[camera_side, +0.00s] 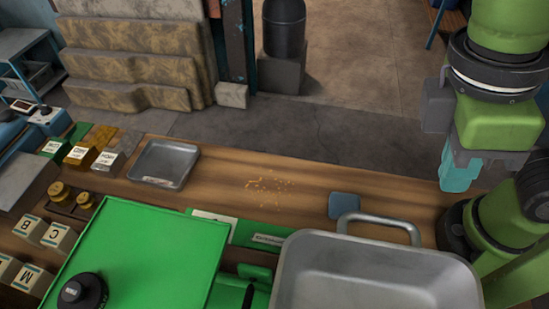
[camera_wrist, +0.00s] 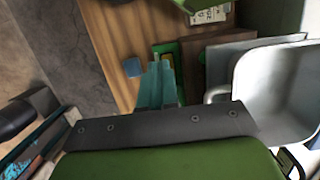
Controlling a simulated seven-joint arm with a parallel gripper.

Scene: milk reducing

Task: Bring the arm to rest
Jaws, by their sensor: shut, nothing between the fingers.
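My gripper (camera_side: 460,174) has teal fingers pointing down. In the side view it hangs at the right, above the right end of the wooden bench (camera_side: 305,182) near its far edge. The fingers are together and nothing shows between them. In the wrist view the gripper (camera_wrist: 164,66) points out over the bench, with a small blue pad (camera_wrist: 133,67) just left of the fingertips. My green arm is folded at the right side of the side view.
A large grey metal pan (camera_side: 380,268) with a handle stands front right, near my arm. The blue pad (camera_side: 344,205) lies behind it. A green box (camera_side: 140,255), a small metal tray (camera_side: 164,163) and labelled blocks (camera_side: 58,236) occupy the left. Crumbs lie mid-bench; the area around them is clear.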

